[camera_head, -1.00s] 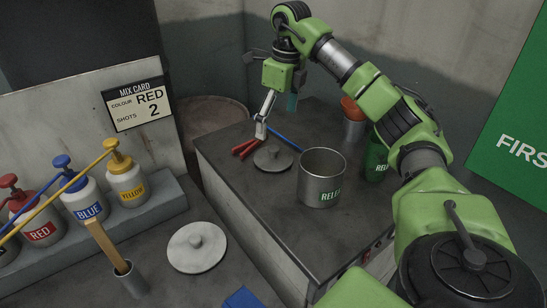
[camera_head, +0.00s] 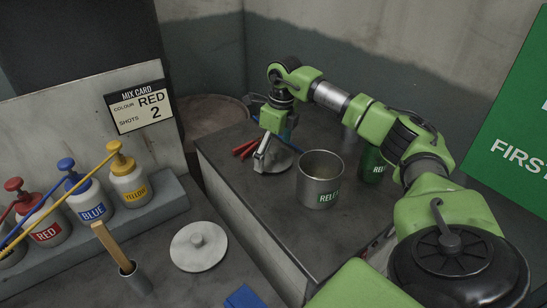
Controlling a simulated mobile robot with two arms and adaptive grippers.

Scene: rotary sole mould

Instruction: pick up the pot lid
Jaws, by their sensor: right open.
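A grey round lid (camera_head: 282,160) lies on the dark cabinet top, left of the metal pot (camera_head: 321,181), which is open at the top and marked with a green label. My right gripper (camera_head: 261,164) points down at the lid's left part, with its fingers open and partly covering the lid and its knob. I cannot tell whether the fingers touch it. A second, paler round lid with a knob (camera_head: 199,246) lies flat on the nearer bench. My left gripper is out of view.
Red-handled tools (camera_head: 244,149) lie just behind the grey lid. A green can (camera_head: 373,167) stands right of the pot, under my right arm. Red, blue (camera_head: 90,206) and yellow pump bottles line the left, near a cup with a wooden stick (camera_head: 133,278).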

